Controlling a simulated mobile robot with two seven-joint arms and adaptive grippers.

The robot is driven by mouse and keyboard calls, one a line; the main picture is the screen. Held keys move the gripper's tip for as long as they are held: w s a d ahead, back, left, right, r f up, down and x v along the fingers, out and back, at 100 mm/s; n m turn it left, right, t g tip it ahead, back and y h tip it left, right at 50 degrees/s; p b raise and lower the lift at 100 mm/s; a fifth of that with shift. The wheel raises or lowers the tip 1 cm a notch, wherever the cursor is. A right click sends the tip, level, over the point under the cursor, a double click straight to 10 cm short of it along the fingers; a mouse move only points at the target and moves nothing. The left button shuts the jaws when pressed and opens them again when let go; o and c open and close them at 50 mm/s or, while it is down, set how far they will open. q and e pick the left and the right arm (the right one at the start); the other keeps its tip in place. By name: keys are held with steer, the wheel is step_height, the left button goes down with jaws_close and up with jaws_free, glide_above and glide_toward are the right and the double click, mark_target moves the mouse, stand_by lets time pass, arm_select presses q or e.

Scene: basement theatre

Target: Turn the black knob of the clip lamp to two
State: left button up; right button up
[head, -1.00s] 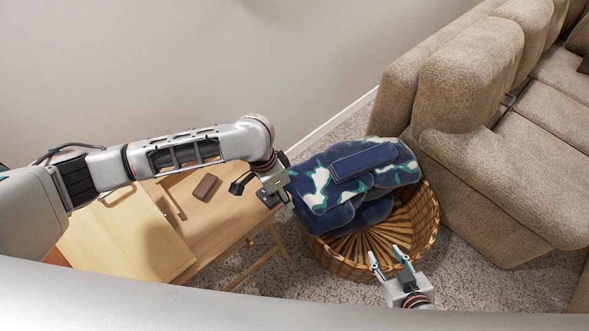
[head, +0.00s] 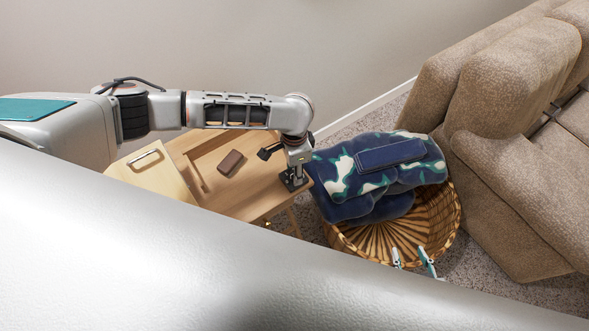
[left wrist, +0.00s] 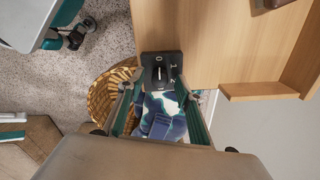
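The clip lamp's black control plate (left wrist: 174,58) sits at the table edge in the left wrist view, with small white marks including 1 and 2. Its black knob (left wrist: 159,74) is in the middle of the plate; its exact setting is too small to tell. My left gripper (left wrist: 158,80) is open, with one finger on each side of the knob; contact cannot be told. In the head view my left gripper (head: 295,176) points down at the plate on the table's right corner. My right gripper (head: 411,258) is open and empty in front of the basket, partly hidden by my body.
The wooden table (head: 245,201) carries a brown box-like object (head: 231,163) and a lighter wooden panel with a handle (head: 150,176). A wicker basket (head: 440,225) with a blue patterned blanket (head: 345,172) stands close on the right. A brown sofa (head: 520,85) is beyond it.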

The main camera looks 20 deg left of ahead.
arm_select(q)
steer(key=shift+f, duration=0.1)
jaws_close()
